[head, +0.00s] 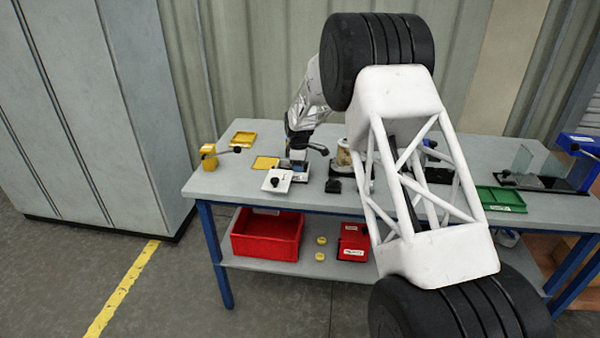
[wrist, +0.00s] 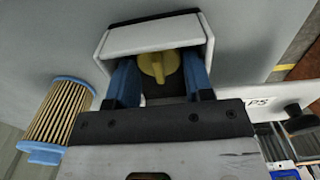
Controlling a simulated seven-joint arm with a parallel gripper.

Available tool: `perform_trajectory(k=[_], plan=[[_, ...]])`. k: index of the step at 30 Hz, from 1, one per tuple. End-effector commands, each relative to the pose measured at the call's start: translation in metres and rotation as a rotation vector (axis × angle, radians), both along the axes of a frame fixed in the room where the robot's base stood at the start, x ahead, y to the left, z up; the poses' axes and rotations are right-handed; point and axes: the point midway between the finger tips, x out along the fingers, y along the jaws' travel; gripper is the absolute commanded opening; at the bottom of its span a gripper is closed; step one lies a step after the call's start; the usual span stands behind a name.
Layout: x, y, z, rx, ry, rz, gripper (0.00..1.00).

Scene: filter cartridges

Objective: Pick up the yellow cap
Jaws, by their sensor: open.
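The yellow cap (wrist: 152,68) shows in the wrist view, with a raised grip bar across it. It sits inside the dark opening of a white housing (wrist: 150,36). My gripper (wrist: 160,76) is open, with one blue finger on each side of the cap. I cannot tell whether the fingers touch it. In the head view my gripper (head: 298,139) is over the left part of the bench, small and partly hidden by my arm; the cap cannot be made out there.
A pleated filter cartridge with blue ends (wrist: 62,115) lies left of my gripper. A white panel with a black knob (head: 278,181) is close by. A yellow tray (head: 243,139) and a yellow container (head: 208,156) stand at the bench's left. A red bin (head: 267,248) sits on the lower shelf.

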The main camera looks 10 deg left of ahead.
Motion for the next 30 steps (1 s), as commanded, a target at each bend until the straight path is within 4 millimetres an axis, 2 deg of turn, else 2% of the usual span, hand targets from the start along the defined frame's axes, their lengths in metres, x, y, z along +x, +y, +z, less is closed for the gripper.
perform_trajectory(k=[4,19,20,23,24,30], plan=[[0.0002,0.0,-0.006,0.0,-0.001,0.0,0.47],[0.0003,0.0,-0.0057,0.0,-0.001,0.0,0.47],[0.0003,0.0,-0.0057,0.0,-0.001,0.0,0.46],[0.0002,0.0,-0.0057,0.0,-0.001,0.0,0.3],[0.0002,0.0001,-0.0057,0.0,-0.001,0.0,0.28],[0.0003,0.0,-0.0056,0.0,-0.001,0.0,0.28]])
